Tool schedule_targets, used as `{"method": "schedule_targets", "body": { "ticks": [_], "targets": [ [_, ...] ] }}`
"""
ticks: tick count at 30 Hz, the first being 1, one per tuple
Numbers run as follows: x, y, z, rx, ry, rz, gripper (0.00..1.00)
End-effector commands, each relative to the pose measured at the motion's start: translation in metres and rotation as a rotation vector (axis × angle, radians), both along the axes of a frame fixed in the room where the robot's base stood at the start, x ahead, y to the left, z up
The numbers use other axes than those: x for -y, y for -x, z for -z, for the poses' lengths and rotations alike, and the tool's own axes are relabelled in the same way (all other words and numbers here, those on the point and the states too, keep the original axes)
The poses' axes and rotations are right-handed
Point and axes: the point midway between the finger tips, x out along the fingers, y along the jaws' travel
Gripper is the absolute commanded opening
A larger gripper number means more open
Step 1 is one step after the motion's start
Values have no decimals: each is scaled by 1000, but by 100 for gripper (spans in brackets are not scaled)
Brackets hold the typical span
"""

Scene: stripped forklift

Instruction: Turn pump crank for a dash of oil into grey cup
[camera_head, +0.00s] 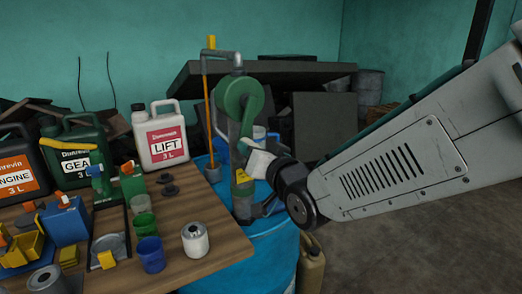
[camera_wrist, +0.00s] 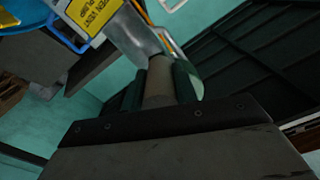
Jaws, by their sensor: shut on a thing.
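The pump (camera_head: 239,110) stands upright on a blue drum, with a round green housing and a grey spout reaching left. My gripper (camera_head: 266,165) is at the pump's right side, below the housing. In the wrist view my gripper (camera_wrist: 160,85) is shut on the grey-brown cylindrical crank handle (camera_wrist: 158,78).
The blue drum (camera_head: 270,256) is beside a wooden table (camera_head: 215,258) carrying a blue cup (camera_head: 150,254), green cups (camera_head: 144,224), a whitish can (camera_head: 195,240) and a LIFT canister (camera_head: 161,138). A tan jerrycan (camera_head: 312,268) stands by the drum. Floor at the right is clear.

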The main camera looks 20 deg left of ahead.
Motion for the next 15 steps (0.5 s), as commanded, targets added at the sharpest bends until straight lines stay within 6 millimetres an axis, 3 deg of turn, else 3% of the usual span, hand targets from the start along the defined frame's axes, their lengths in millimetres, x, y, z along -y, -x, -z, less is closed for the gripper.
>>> {"method": "schedule_targets", "body": {
  "ticks": [10,11,12,13,15],
  "targets": [
    [-3,3,-2,-31,-28,0,0],
    [-3,3,-2,-31,-28,0,34],
    [-3,3,-2,-30,-28,0,45],
    [-3,3,-2,-30,-28,0,51],
    [-3,3,-2,-30,-28,0,51]
  ]
}}
